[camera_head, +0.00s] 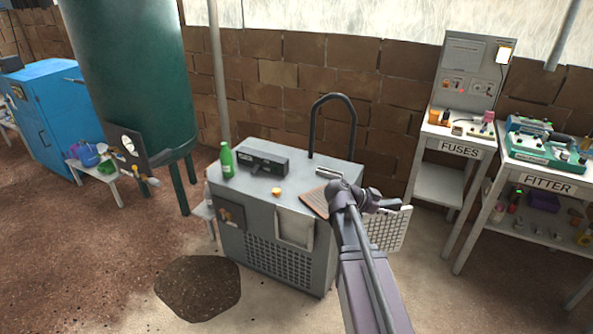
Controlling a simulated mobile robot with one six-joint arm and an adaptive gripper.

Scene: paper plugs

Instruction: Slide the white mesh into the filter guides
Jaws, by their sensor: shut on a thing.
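The white mesh (391,231) is a pale square grid panel, upright and slightly tilted, just right of a grey machine (228,191). My gripper (394,206) is shut on its upper edge. My arm hides the mesh's left part, and the fingertips are small in this view. I cannot make out the filter guides for certain.
On the machine stand a green bottle (227,161), a black radio-like box (262,163), a small orange item (276,191), a brown slatted piece (315,202) and a dark curved pipe (354,120). The FUSES table (459,147) and FITTER bench (548,184) stand right. Floor between is clear.

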